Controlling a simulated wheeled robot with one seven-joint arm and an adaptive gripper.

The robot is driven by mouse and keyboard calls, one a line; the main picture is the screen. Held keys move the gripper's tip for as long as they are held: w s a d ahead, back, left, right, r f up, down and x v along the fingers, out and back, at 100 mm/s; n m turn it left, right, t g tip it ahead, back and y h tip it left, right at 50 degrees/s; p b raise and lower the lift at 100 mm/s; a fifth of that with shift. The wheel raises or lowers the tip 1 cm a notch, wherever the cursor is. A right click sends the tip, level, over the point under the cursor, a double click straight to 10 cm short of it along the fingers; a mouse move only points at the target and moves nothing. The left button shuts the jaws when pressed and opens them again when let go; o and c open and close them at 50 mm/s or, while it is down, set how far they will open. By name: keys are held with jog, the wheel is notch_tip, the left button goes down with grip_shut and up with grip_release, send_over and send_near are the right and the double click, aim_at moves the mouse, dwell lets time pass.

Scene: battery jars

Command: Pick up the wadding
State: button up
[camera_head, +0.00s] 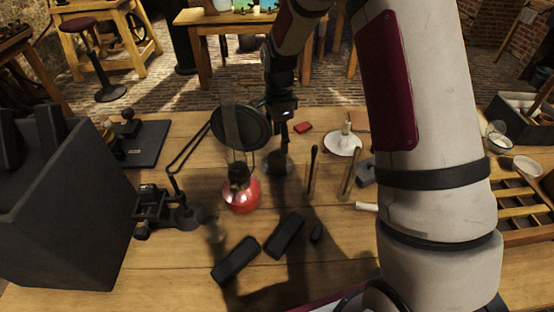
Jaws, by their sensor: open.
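My arm reaches over the table from the right, and its dark wrist and gripper (283,118) hang down near the table's middle. The gripper is open; its fingers are small and dark here, and I see nothing held between them. I cannot surely make out the wadding. A small white piece (366,207) lies on the table beside my arm, partly hidden by it, but I cannot tell whether it is wadding. A white dish (343,144) with a small upright piece on it stands right of the gripper.
A red-based glass lamp (241,195) and a round dark disc (240,128) on a stand are close left of the gripper. Dark blocks (236,260) lie in front. Upright rods (312,172) stand to the right. A wooden compartment tray (522,211) is far right.

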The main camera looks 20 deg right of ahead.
aim_at(277, 153)
jog(key=shift+a+f, duration=0.2)
jog(key=shift+f, duration=3.5)
jog(key=c, duration=0.9)
